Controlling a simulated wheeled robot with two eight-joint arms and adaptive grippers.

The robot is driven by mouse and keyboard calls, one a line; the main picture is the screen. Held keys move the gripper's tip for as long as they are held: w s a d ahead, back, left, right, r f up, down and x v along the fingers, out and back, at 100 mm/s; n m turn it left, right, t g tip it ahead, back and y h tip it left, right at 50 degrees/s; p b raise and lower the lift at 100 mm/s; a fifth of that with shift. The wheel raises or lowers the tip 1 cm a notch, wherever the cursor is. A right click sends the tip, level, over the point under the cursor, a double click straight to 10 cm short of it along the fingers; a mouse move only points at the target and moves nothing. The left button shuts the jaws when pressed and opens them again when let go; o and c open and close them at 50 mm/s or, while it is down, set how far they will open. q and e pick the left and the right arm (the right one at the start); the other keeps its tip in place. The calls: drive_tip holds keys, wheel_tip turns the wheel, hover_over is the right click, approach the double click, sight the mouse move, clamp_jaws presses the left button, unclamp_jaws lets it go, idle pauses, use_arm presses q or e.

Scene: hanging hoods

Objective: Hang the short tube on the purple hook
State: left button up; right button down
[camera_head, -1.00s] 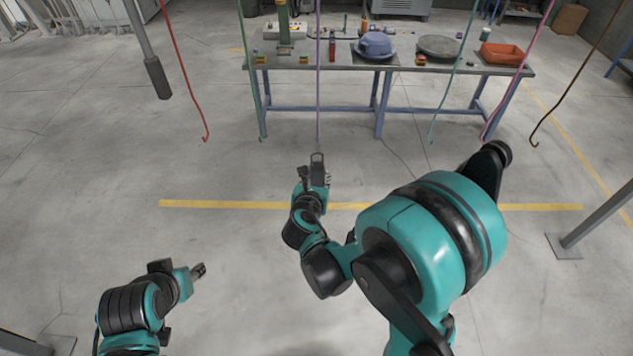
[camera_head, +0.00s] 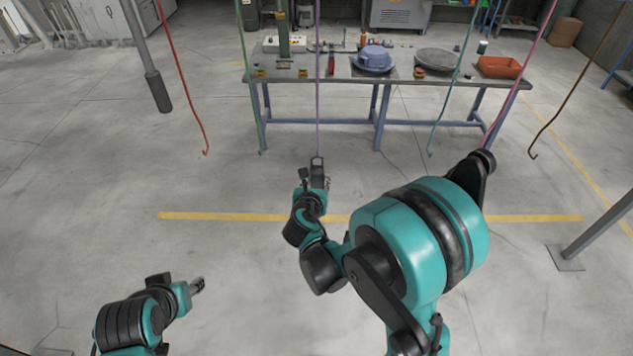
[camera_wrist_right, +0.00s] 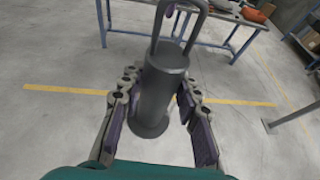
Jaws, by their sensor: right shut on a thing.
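The short tube (camera_wrist_right: 163,90) is a dark grey cylinder with a wire loop handle on top, upright in the right wrist view. My right gripper (camera_head: 317,181) is shut on it, one finger at each side. In the head view the tube is small and mostly merged with the gripper; its loop shows at the top. The purple hook (camera_head: 318,95) hangs straight down, its lower end at the loop. My left gripper (camera_head: 197,286) is low at the left, apparently empty.
Red (camera_head: 186,85), green (camera_head: 251,90), teal (camera_head: 447,95), pink (camera_head: 520,80) and brown (camera_head: 570,100) hooks hang on either side. A workbench (camera_head: 400,80) with tools stands behind. The floor between is open.

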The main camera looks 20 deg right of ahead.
drive_tip(key=shift+w+d, duration=0.1)
drive_tip(key=shift+w, duration=0.2)
drive_tip(key=shift+w+d, duration=0.25)
drive_tip(key=shift+w, duration=0.7)
drive_tip(key=shift+w, duration=0.1)
drive_tip(key=shift+w+d+b, duration=0.2)
drive_tip(key=shift+w+b, duration=0.05)
drive_tip(key=shift+w, duration=0.45)
drive_tip(key=shift+w+d+b, duration=0.2)
drive_tip(key=shift+w, duration=0.45)
drive_tip(key=shift+f+b, duration=1.3)
drive_tip(key=shift+b, duration=0.15)
drive_tip(key=c, duration=1)
unclamp_jaws()
drive_tip(key=shift+s, duration=0.1)
